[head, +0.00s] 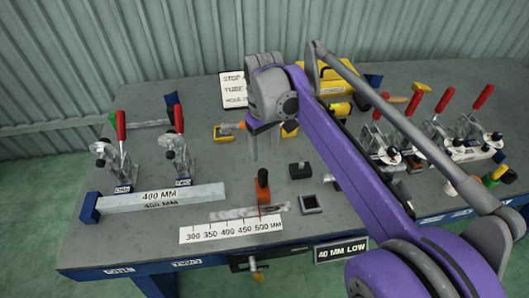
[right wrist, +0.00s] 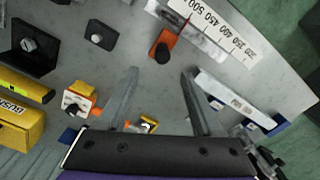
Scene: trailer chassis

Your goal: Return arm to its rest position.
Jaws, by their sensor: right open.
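My right arm (head: 335,150), purple and grey, reaches from the lower right over the workbench. Its gripper (head: 265,146) points down above the middle of the bench. In the right wrist view the two fingers of this gripper (right wrist: 160,74) are spread apart with nothing between them. The orange block with a dark knob (right wrist: 163,47) lies beyond the fingertips; it also stands in the head view (head: 263,187), nearer the front than the gripper. My left gripper is in neither view.
The grey bench (head: 90,240) carries red-handled clamps (head: 122,160) at left and more (head: 440,130) at right. A 400 mm bar (head: 160,197), a ruler strip (head: 230,230), dark blocks (head: 300,170) and a yellow case (head: 340,85) lie on it. A corrugated wall (head: 100,50) stands behind.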

